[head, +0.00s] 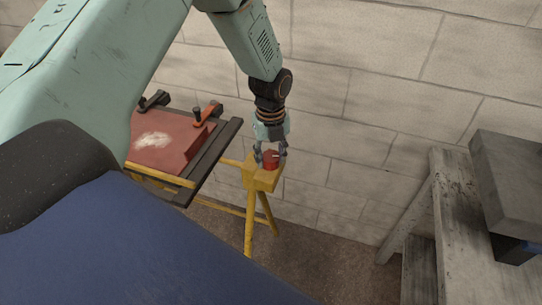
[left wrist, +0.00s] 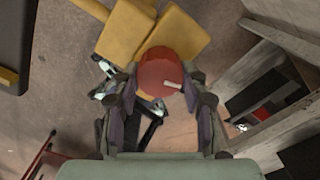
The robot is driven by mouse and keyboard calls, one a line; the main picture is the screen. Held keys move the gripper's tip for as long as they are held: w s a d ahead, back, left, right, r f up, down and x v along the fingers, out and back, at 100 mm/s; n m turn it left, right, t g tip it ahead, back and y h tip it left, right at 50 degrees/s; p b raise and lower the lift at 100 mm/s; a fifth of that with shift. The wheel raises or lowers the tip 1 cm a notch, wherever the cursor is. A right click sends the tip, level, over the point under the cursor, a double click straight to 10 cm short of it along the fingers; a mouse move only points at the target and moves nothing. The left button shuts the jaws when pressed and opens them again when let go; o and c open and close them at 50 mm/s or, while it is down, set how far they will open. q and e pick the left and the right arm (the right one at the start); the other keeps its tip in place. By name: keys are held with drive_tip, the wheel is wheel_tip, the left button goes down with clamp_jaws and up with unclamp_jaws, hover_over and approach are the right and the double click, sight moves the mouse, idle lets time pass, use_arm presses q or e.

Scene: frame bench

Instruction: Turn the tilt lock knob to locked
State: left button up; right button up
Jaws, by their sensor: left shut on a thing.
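The tilt lock knob (head: 271,158) is a red round knob on the yellow block at the end of the bench frame (head: 262,181). In the left wrist view the red knob (left wrist: 158,72) shows a pale pointer line running from near its middle toward the lower right. My left gripper (head: 270,155) comes down over the knob, its fingers shut on the knob's sides. In the left wrist view the two fingers (left wrist: 160,100) flank the knob at left and right. Lock markings are not visible. My right gripper is not in view.
A red panel (head: 165,140) with clamps lies on the dark-railed bench frame left of the knob. A block wall (head: 350,100) stands close behind. A grey wooden bench (head: 465,225) with a grey box (head: 510,180) stands at the right. Bare floor lies between.

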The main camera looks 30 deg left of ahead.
sight(270, 157)
use_arm(q)
drive_tip(key=shift+w+r+m, duration=0.1)
drive_tip(key=shift+w+m, duration=0.05)
drive_tip(key=shift+m, duration=0.95)
drive_tip(key=o, duration=0.8)
drive_tip(key=shift+c, duration=0.2)
drive_tip(key=o, duration=0.4)
wheel_tip(270, 157, up, 12)
drive_tip(key=shift+f, duration=0.1)
drive_tip(key=shift+s, duration=0.2)
